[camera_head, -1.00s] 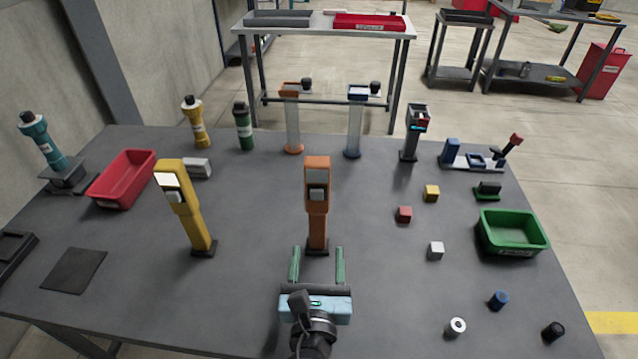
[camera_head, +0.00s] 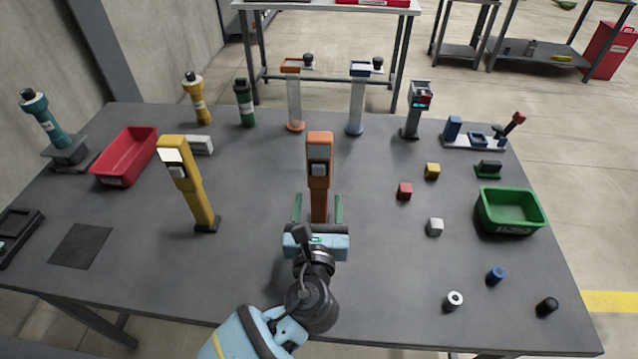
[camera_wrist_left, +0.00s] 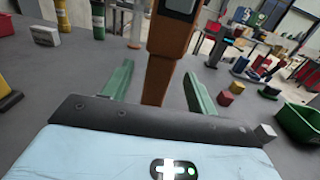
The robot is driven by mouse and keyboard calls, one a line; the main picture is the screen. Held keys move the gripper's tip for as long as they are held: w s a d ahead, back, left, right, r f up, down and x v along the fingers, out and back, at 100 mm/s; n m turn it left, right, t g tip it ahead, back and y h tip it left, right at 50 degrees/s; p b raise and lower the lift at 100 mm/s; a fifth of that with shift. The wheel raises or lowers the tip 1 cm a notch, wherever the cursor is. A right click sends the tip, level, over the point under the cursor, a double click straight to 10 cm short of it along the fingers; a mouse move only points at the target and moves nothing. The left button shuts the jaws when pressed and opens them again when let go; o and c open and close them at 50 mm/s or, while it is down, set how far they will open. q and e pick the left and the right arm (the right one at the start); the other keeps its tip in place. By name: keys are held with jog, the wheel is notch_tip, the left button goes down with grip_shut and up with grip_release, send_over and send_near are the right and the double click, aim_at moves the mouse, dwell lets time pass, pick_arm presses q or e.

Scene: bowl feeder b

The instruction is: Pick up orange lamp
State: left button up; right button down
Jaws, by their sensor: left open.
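The orange lamp (camera_head: 319,170) stands upright near the middle of the table, with a light face near its top. It also shows in the left wrist view (camera_wrist_left: 167,55), where its post rises between the fingers and its top is cut off. My left gripper (camera_head: 318,205) is open, with one green finger on each side of the lamp's lower post. In the left wrist view the fingers (camera_wrist_left: 157,88) are apart from the post, with a gap on each side. The lamp's base is hidden behind the gripper. My right gripper is not in view.
A yellow lamp (camera_head: 190,188) stands to the left. A red bin (camera_head: 124,157) is at the far left and a green bin (camera_head: 511,211) at the right. Several small blocks lie right of the orange lamp. Clear tubes (camera_head: 294,100) stand behind it.

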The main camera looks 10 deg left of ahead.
pick_arm(q)
jog(key=shift+w, duration=0.8)
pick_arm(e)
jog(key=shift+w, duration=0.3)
pick_arm(q)
jog(key=c, duration=1.2)
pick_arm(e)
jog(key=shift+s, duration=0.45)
pick_arm(q)
jog(key=shift+r, duration=0.1)
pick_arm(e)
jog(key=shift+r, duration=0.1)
